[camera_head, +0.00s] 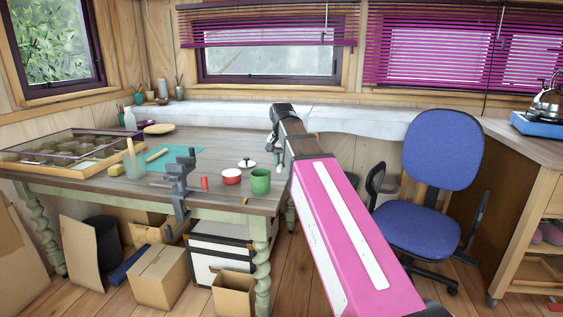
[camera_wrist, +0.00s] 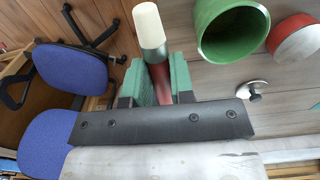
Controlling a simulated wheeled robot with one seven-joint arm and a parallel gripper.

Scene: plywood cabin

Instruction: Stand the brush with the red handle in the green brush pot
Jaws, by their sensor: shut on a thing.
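The brush with the red handle (camera_wrist: 162,85) is between the green-padded fingers of my gripper (camera_wrist: 165,78). Its cream end (camera_wrist: 149,25) and grey collar point away from the gripper, beyond the fingertips. The green brush pot (camera_head: 261,182) stands upright near the front right corner of the table. Its open mouth faces the camera in the wrist view (camera_wrist: 232,28), and it looks empty there. The brush is beside the pot in that view, apart from it. In the head view my gripper (camera_head: 277,152) is partly hidden by my arm, beyond the pot.
A red and white tin (camera_head: 231,176) stands left of the pot. A lid with a dark knob (camera_head: 246,163) lies behind them. A small red cylinder (camera_head: 204,184) and a grey vise (camera_head: 178,185) are further left. A blue chair (camera_head: 425,232) stands right of the table (camera_head: 105,187).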

